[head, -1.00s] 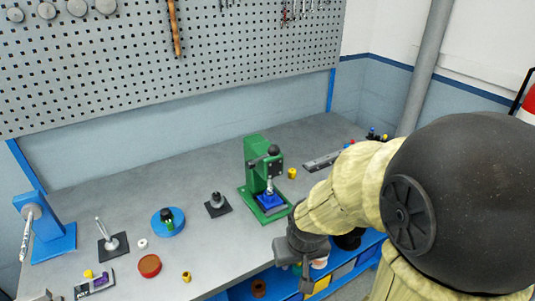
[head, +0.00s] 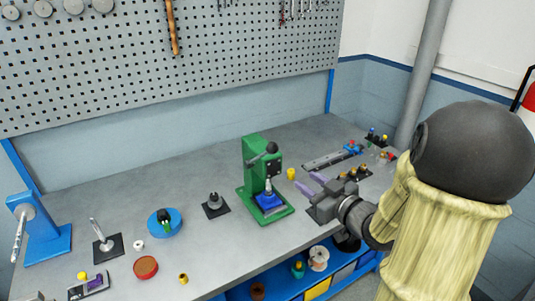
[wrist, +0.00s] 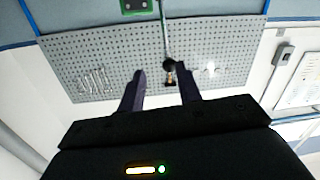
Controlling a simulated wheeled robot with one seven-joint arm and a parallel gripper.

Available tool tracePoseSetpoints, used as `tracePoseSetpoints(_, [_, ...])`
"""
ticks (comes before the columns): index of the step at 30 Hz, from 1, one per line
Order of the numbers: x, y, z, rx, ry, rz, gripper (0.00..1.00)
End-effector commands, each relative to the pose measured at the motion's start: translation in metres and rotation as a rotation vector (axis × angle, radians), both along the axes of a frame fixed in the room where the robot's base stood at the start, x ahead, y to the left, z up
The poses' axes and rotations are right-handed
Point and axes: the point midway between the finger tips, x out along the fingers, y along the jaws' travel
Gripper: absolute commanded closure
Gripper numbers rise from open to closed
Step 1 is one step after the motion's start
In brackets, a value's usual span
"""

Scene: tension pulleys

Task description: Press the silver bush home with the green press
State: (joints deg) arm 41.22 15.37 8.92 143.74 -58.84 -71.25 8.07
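The green press (head: 253,165) stands upright on the bench, with a black knob (head: 272,148) at its upper front. A blue block (head: 270,203) sits on its base. A small silver piece (head: 268,186) shows above the block; I cannot tell whether it is the bush, part of the ram, or both. My gripper (head: 307,183) is to the right of the press, apart from it, with its purple fingers pointing left towards it. In the wrist view my fingers (wrist: 162,78) are spread, with nothing held between them.
A yellow cylinder (head: 291,174) stands between the press and my gripper. A long grey rail (head: 332,158) and small coloured parts lie behind it. A blue round stand (head: 165,223) and a black-based fixture (head: 215,205) are left of the press. The pegboard (head: 150,70) rises behind the bench.

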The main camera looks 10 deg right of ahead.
Motion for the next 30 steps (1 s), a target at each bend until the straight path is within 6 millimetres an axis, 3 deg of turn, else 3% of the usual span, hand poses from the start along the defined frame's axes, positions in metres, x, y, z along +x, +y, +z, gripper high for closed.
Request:
tracePoseSetpoints(6, [-0.010,0.001,0.012,0.048,-0.080,0.065,0.66])
tracePoseSetpoints(17, [-0.006,0.002,0.013,0.047,-0.080,0.064,0.66])
tracePoseSetpoints(23, [0.013,0.012,0.014,0.048,-0.078,0.067,0.66])
tracePoseSetpoints(30, [0.050,0.031,0.014,0.048,-0.077,0.067,0.66])
